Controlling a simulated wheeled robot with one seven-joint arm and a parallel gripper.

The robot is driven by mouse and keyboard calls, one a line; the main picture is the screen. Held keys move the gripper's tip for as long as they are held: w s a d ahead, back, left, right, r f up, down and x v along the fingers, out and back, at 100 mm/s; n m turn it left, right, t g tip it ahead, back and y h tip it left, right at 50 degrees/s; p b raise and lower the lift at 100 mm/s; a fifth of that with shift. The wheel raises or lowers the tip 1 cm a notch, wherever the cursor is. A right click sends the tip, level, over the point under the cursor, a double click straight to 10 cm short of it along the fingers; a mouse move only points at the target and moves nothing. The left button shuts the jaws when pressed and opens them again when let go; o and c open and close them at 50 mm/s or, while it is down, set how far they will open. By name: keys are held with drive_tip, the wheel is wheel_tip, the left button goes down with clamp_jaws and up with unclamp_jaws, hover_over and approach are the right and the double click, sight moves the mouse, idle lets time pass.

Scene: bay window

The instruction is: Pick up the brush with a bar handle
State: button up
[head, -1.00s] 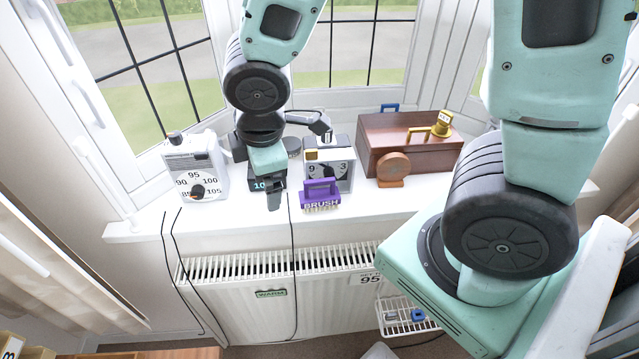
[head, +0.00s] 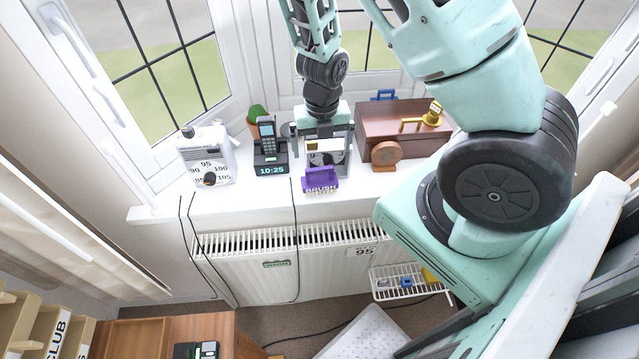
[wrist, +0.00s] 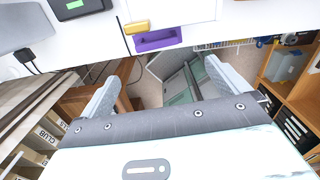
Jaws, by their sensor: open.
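The brush (head: 321,181) is purple, with a raised bar handle and the word BRUSH on its front. It sits at the front edge of the white window sill, in front of a small white clock. In the wrist view the brush (wrist: 158,40) shows beyond the fingertips, near the sill edge. My gripper (head: 326,158) points down over the clock, just behind the brush in the head view. Its fingers in the wrist view (wrist: 160,82) are wide apart with nothing between them. The brush is apart from the fingers.
The white clock (head: 341,157) is partly hidden by my gripper. A black phone on its dock (head: 270,160) and a white radio-like box (head: 207,160) stand left. A wooden box (head: 420,140) and round wooden piece (head: 386,154) stand right. A radiator (head: 290,265) is below the sill.

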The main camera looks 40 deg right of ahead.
drive_tip(key=b, duration=0.4)
hover_over(320, 182)
drive_tip(key=f, duration=0.8)
drive_tip(key=shift+s+f, duration=0.15)
drive_tip(key=shift+s, duration=0.15)
drive_tip(key=shift+w+f+p, duration=0.15)
drive_tip(key=shift+w+f, duration=0.05)
drive_tip(key=shift+f, duration=1.2)
drive_tip(key=shift+w+f+p, duration=0.15)
drive_tip(key=shift+f, duration=1.25)
drive_tip(key=c, duration=0.8)
drive_tip(key=shift+r, duration=0.1)
drive_tip(key=shift+r, duration=0.9)
wheel_tip(320, 182, up, 16)
drive_tip(key=p, duration=0.6)
